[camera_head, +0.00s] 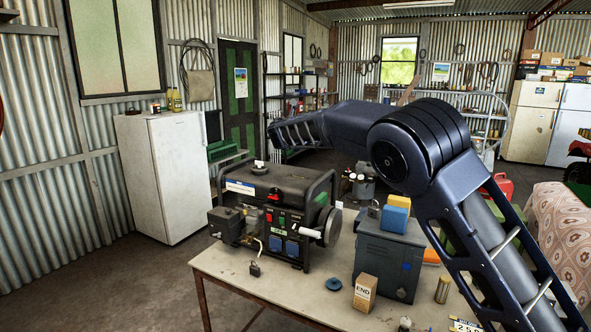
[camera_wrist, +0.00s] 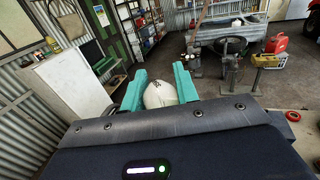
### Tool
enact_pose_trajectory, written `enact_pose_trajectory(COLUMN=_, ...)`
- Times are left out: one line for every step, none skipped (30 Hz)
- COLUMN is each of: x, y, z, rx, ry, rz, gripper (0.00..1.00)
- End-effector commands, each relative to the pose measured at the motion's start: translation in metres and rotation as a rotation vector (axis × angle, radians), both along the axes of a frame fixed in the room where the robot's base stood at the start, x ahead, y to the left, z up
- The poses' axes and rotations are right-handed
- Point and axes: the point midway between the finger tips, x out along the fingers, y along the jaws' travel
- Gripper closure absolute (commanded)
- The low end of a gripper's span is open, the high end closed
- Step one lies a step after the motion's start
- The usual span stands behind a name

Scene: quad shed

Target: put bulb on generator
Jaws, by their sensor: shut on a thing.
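A white rounded bulb (camera_wrist: 160,95) sits between the two teal fingers of my gripper (camera_wrist: 159,91) in the wrist view. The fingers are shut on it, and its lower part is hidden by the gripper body. The generator (camera_head: 275,207), a dark framed machine with a black tank on top, stands on the workbench in the head view. A small pale-topped piece (camera_head: 259,164) shows on the tank. My arm reaches leftward over the bench, with its far end above and behind the generator. The fingers and bulb are not visible in the head view.
The workbench (camera_head: 222,273) also holds a grey metal box (camera_head: 387,262) with blue and yellow blocks on it, a carton (camera_head: 364,292), a blue disc (camera_head: 333,284) and a padlock (camera_head: 255,270). A white fridge (camera_head: 164,175) stands left. Floor is clear at front left.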

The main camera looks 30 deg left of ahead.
Motion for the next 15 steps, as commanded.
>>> enact_pose_trajectory(x=0.0, y=0.0, z=-0.012, rx=-0.004, ry=0.0, rz=-0.001, gripper=0.93)
enact_pose_trajectory(x=0.0, y=0.0, z=-0.018, rx=-0.004, ry=0.0, rz=0.0, gripper=0.93)
enact_pose_trajectory(x=-0.001, y=0.0, z=-0.027, rx=-0.003, ry=0.0, rz=0.0, gripper=0.93)
enact_pose_trajectory(x=-0.001, y=0.001, z=-0.034, rx=-0.004, ry=0.0, rz=0.001, gripper=0.93)
enact_pose_trajectory(x=-0.001, y=0.001, z=-0.041, rx=-0.004, ry=0.0, rz=0.0, gripper=0.93)
enact_pose_trajectory(x=0.0, y=0.0, z=-0.049, rx=-0.004, ry=0.0, rz=-0.001, gripper=0.93)
enact_pose_trajectory(x=0.0, y=0.0, z=-0.055, rx=-0.004, ry=0.0, rz=-0.001, gripper=0.93)
enact_pose_trajectory(x=0.0, y=0.0, z=-0.062, rx=-0.003, ry=0.0, rz=-0.001, gripper=0.93)
enact_pose_trajectory(x=0.0, y=0.0, z=-0.071, rx=-0.003, ry=0.0, rz=-0.001, gripper=0.93)
enact_pose_trajectory(x=-0.001, y=0.0, z=-0.077, rx=-0.003, ry=0.0, rz=0.0, gripper=0.93)
enact_pose_trajectory(x=-0.001, y=0.0, z=-0.083, rx=-0.004, ry=0.0, rz=0.0, gripper=0.93)
enact_pose_trajectory(x=0.0, y=0.0, z=-0.091, rx=-0.003, ry=0.0, rz=-0.001, gripper=0.93)
enact_pose_trajectory(x=0.0, y=0.0, z=-0.096, rx=-0.002, ry=-0.001, rz=-0.001, gripper=0.93)
enact_pose_trajectory(x=0.0, y=0.0, z=-0.1, rx=-0.003, ry=-0.001, rz=-0.001, gripper=0.93)
enact_pose_trajectory(x=0.0, y=0.0, z=-0.106, rx=-0.002, ry=-0.001, rz=-0.001, gripper=0.93)
